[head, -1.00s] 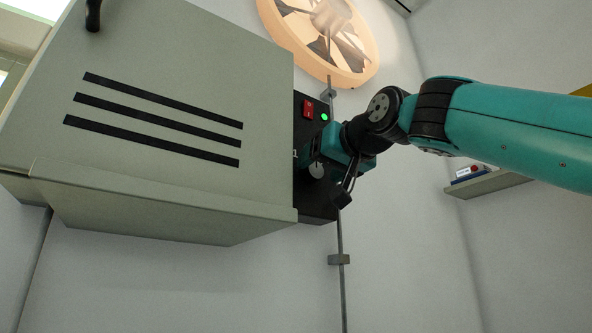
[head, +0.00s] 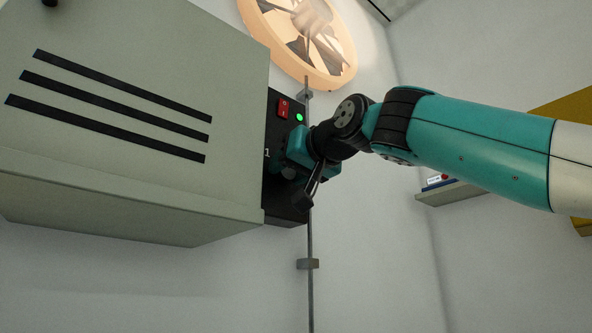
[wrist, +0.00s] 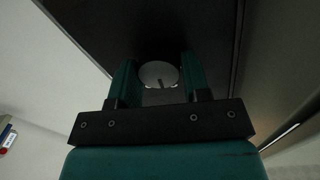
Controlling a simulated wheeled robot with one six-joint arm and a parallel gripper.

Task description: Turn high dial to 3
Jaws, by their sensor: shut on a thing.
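The dial is a pale round knob (wrist: 158,75) on a black panel, with a dark pointer line on its face in the wrist view. My gripper (wrist: 158,82) has one teal finger on each side of the dial and is shut on it. In the head view the gripper (head: 290,160) is at the black control panel (head: 284,205) on the right side of the grey cabinet, and it hides most of the dial. A white "1" shows left of the gripper on the panel. The other dial marks are hidden or too dark to read.
A red switch (head: 283,107) and a lit green lamp (head: 300,119) sit above the gripper on the panel. The grey cabinet (head: 130,170) fills the left. A thin conduit (head: 310,240) runs down the wall. A round fan (head: 305,35) is above, and a shelf (head: 450,193) is at right.

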